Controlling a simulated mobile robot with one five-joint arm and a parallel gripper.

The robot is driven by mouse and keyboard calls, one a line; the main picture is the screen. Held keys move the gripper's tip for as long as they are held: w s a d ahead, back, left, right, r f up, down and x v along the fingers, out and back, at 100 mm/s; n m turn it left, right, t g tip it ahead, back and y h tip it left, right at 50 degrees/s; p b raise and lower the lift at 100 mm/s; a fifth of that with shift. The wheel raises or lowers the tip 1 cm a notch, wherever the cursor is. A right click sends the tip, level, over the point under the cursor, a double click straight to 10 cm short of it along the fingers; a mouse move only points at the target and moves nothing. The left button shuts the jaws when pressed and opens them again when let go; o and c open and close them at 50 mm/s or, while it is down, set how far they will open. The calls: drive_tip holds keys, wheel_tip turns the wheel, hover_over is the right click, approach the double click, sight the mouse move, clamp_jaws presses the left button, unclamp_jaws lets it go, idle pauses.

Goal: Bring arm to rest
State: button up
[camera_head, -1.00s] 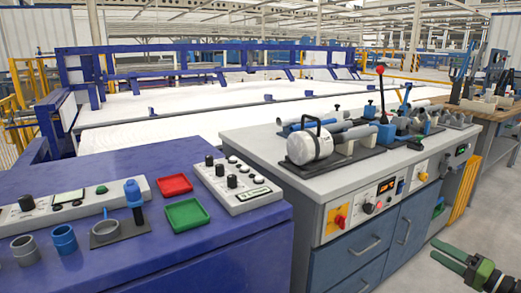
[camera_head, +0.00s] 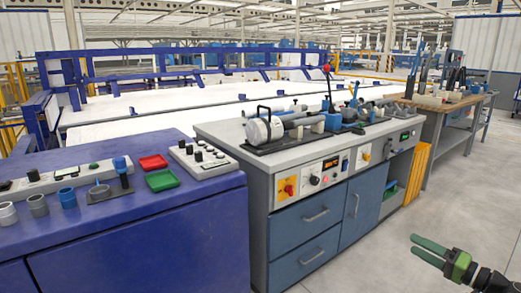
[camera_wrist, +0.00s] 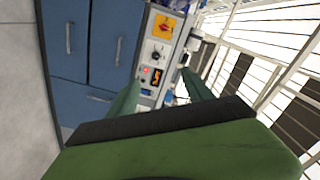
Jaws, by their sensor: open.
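My gripper (camera_head: 428,249) is at the lower right of the head view, over the grey floor. Its two green fingers are apart, with nothing between them. In the wrist view the fingers (camera_wrist: 160,95) point toward the front of the grey machine bench. Several short pipe pieces, one blue (camera_head: 67,197) and one grey (camera_head: 38,205), stand at the table's left front.
The grey bench (camera_head: 262,165) with blue drawers and a control panel stands in the middle. A red tray (camera_head: 152,162) and a green tray (camera_head: 162,180) lie on the blue table. A wooden workbench (camera_head: 450,105) is at the right. The floor (camera_head: 400,225) around my gripper is clear.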

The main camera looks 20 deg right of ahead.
drive_tip(key=w+a+n+g+y+p, duration=0.1)
drive_tip(key=w+a+n+g+y, duration=0.4)
drive_tip(key=w+a, duration=0.95)
drive_tip(key=w+a+f+n+g+y+p, duration=0.1)
drive_tip(key=w+a+y, duration=0.1)
drive_tip(key=w+a, duration=0.5)
drive_tip(key=w+a+f+n+g+y, duration=0.1)
drive_tip(key=w+a+g, duration=0.1)
drive_tip(key=a, duration=0.8)
drive_tip(key=w+a+f+n+g+h+p, duration=0.1)
drive_tip(key=a+f+n+g, duration=0.15)
drive_tip(key=a, duration=0.75)
drive_tip(key=a+f+n+g+p, duration=0.1)
drive_tip(key=a+f+g, duration=0.3)
drive_tip(key=a, duration=0.6)
drive_tip(key=s+a+f+n+g+h, duration=0.1)
drive_tip(key=s+a+f+g+h, duration=0.3)
drive_tip(key=a+f+h, duration=0.5)
drive_tip(key=d+m+t+h+p, duration=0.1)
drive_tip(key=d+m+h+p, duration=0.15)
drive_tip(key=d, duration=0.75)
wheel_tip(320, 180, up, 36)
drive_tip(key=p, duration=3.6)
drive_tip(key=shift+s+a, duration=0.4)
